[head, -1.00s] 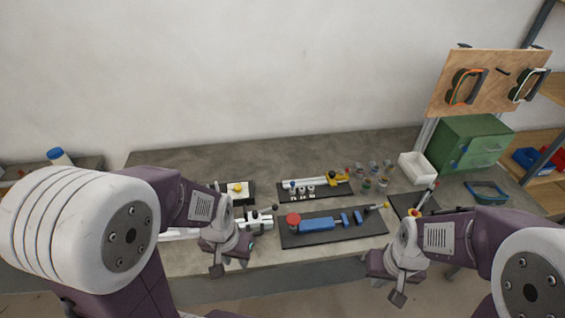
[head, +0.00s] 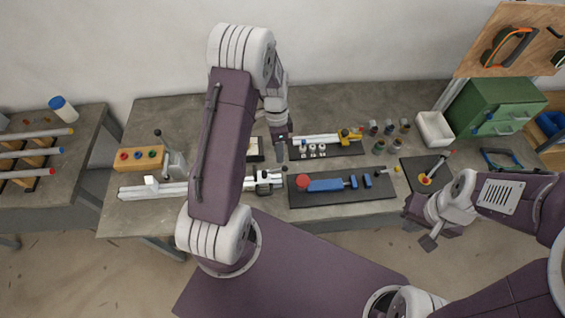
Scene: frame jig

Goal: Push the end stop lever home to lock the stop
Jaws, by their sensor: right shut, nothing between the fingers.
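A long white rail (head: 135,192) lies along the front of the bench. A small white block (head: 151,182) sits near its left end and a dark-and-silver clamp-like stop (head: 266,182) at its right end. A grey upright fixture (head: 175,165) with a black-knobbed lever (head: 158,133) stands behind the rail. I cannot tell which part is the end stop lever. My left gripper (head: 281,148) points down above the bench behind the rail's right end; its jaw state is unclear. My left arm hides the rail's middle. My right gripper (head: 430,240) is shut and empty before the bench's front edge.
A black mat (head: 335,198) holds a blue clamp (head: 325,185) with a red knob. Behind it, another black mat carries a white piece with a yellow end (head: 350,136). A white bin (head: 434,129) and green cabinet (head: 490,105) stand right.

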